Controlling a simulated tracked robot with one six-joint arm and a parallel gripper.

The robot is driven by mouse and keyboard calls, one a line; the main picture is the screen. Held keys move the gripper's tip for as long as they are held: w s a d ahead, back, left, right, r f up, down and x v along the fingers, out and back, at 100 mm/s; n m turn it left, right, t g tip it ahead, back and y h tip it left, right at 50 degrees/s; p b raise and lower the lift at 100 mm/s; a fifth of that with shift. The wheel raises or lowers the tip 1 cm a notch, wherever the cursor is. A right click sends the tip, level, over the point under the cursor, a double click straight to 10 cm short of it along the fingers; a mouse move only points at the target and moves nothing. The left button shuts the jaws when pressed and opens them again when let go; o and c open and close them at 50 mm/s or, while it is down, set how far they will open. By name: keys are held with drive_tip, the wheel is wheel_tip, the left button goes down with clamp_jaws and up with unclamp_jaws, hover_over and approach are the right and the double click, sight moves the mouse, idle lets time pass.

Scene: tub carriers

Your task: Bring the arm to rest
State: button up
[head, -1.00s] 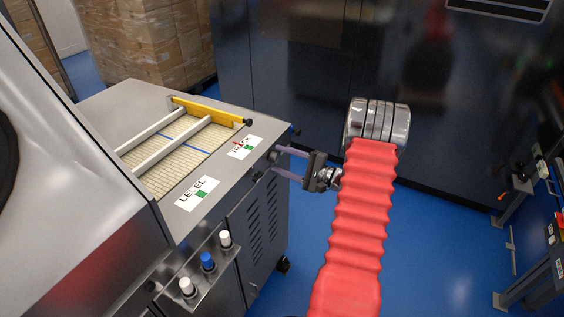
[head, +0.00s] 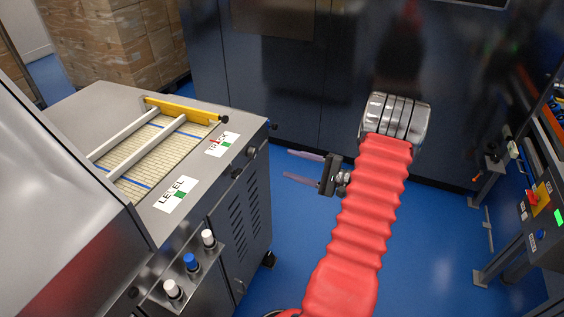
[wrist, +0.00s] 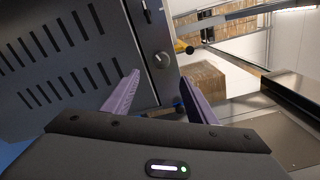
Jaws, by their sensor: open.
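My gripper (head: 304,168) is open and empty, with two purple fingers pointing left. It is in the air over the blue floor, to the right of the grey machine cabinet and apart from it. In the wrist view my gripper (wrist: 155,92) shows its fingers spread, with nothing between them but the cabinet edge and a knob behind. My arm, in a red ribbed sleeve, rises from the bottom of the head view and bends at a silver joint.
The grey machine (head: 250,135) at left has a slatted bed, a yellow bar (head: 180,108), LEVEL and TRACK labels and several knobs. Stacked cartons (head: 110,40) stand behind. A dark cabinet wall (head: 300,80) is at the back. A control stand (head: 540,205) is at right. Blue floor lies between.

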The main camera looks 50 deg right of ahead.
drive_tip(key=shift+s+d, duration=0.2)
drive_tip(key=shift+s, duration=0.5)
